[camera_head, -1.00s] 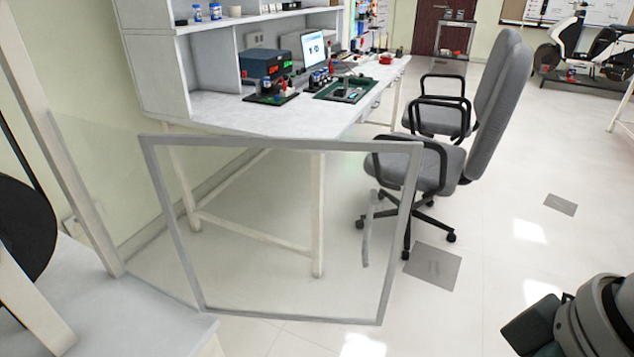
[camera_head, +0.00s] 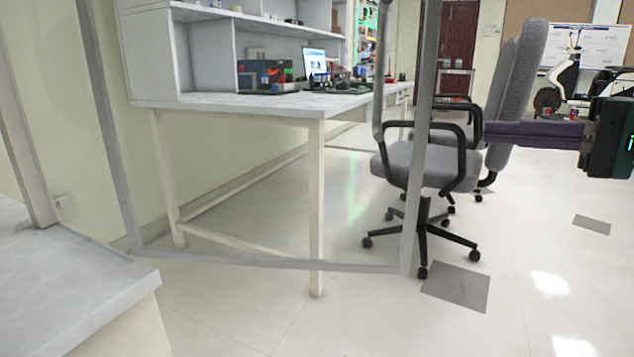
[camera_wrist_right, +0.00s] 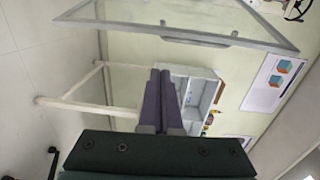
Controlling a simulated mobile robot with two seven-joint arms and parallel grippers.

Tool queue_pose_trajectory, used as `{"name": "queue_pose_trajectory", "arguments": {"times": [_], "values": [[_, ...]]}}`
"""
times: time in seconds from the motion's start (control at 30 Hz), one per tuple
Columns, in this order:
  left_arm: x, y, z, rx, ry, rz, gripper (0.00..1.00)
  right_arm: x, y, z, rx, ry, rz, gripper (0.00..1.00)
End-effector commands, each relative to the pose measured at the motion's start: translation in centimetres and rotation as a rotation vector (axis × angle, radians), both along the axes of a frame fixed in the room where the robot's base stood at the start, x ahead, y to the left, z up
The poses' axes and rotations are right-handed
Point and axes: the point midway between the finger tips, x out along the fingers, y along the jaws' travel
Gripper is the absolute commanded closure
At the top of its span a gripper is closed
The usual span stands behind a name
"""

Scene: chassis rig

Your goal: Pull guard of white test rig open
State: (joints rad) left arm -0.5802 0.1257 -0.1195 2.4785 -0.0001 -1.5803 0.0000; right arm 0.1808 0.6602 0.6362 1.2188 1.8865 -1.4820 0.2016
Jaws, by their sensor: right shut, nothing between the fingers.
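The guard is a clear panel in a grey frame (camera_head: 270,263). It stands swung out from the white test rig (camera_head: 75,290) at the left, across the view of the desk. A grey bar handle (camera_head: 379,70) is near its right edge. The guard's frame (camera_wrist_right: 185,30) and handle (camera_wrist_right: 200,36) also cross the top of the right wrist view. My right gripper (camera_head: 487,133) is shut and empty, with purple fingers pointing left, to the right of the guard's free edge in the picture. The fingertips (camera_wrist_right: 160,73) appear apart from the handle. My left gripper is out of view.
A white desk (camera_head: 250,105) with shelves and a laptop stands behind the guard. Grey office chairs (camera_head: 430,165) stand behind the guard's right edge and my fingers. The floor at the lower right is clear.

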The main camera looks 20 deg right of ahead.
Motion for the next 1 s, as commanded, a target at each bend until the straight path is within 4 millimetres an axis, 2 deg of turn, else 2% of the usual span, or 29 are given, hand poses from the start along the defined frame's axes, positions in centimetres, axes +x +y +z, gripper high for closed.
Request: {"name": "queue_pose_trajectory", "arguments": {"times": [0.03,0.13,0.23,0.7,0.73,1.0], "values": [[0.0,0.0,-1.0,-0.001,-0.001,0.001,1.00,0.1,-0.6,-0.1,0.024,-0.022,-0.012,1.00],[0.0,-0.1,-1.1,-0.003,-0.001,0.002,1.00,0.3,-0.9,0.6,0.050,-0.041,-0.021,1.00],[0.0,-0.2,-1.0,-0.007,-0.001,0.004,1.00,1.0,-0.3,0.8,0.053,-0.042,-0.020,1.00],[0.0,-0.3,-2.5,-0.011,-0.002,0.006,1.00,7.6,5.7,0.7,0.051,-0.041,-0.017,1.00],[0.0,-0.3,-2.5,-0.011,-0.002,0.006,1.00,7.7,5.9,0.7,0.050,-0.041,-0.018,1.00],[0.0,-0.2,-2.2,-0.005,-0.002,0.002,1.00,5.1,7.1,0.6,0.049,-0.037,-0.020,1.00]]}}
